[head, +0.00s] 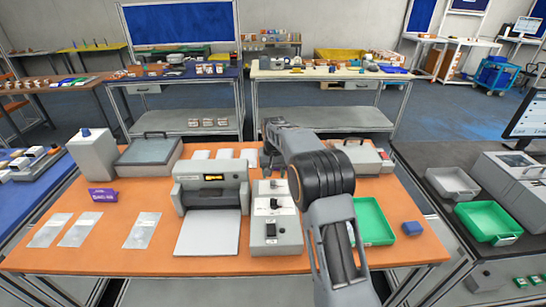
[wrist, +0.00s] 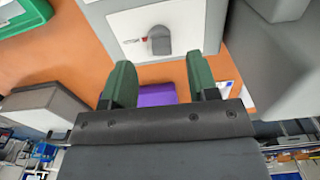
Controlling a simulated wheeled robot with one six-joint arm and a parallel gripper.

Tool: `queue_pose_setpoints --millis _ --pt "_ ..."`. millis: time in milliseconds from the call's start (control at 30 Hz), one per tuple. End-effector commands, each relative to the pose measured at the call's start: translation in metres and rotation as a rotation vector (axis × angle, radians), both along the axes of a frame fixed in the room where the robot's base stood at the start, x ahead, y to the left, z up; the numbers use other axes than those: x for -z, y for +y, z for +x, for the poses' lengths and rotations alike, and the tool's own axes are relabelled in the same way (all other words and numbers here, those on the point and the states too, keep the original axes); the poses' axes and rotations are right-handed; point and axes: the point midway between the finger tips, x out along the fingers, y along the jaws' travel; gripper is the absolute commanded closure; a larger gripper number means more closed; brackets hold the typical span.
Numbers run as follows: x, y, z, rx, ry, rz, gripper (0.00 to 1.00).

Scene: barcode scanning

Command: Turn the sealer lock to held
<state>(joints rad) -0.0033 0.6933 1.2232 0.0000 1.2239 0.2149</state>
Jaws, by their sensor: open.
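The sealer (head: 210,190) is a light grey machine with a dark slot and a white front plate, left of centre on the orange table. A grey control box (head: 288,231) with small dark knobs and a switch stands just right of it. In the wrist view, a dark grey knob (wrist: 159,40) sits on a pale panel (wrist: 190,20) beside a small red-marked label. Which knob in the head view this matches, I cannot tell. My gripper (wrist: 162,72) is open and empty, its green fingers apart and short of the knob. In the head view my arm hides part of the table.
A green tray (head: 373,222) and a blue block (head: 411,228) lie to the right. A lidded grey box (head: 149,152) and a tall box (head: 93,155) stand behind.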

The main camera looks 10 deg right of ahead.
Motion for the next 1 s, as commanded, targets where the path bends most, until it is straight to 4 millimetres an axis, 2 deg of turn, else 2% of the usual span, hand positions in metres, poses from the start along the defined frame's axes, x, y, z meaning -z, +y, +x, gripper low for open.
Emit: queue_pose_setpoints --millis 100,300,500,700,1000 --pt "-0.026 0.000 0.000 0.000 -0.005 0.000 0.46" --pt "-0.065 0.000 0.001 0.000 -0.003 0.000 0.46" --pt "-0.092 0.000 0.001 0.000 -0.003 0.000 0.46" --pt "-0.104 0.000 0.000 0.000 0.000 0.000 0.46" --pt "-0.105 0.000 0.000 0.000 0.000 0.000 0.46"
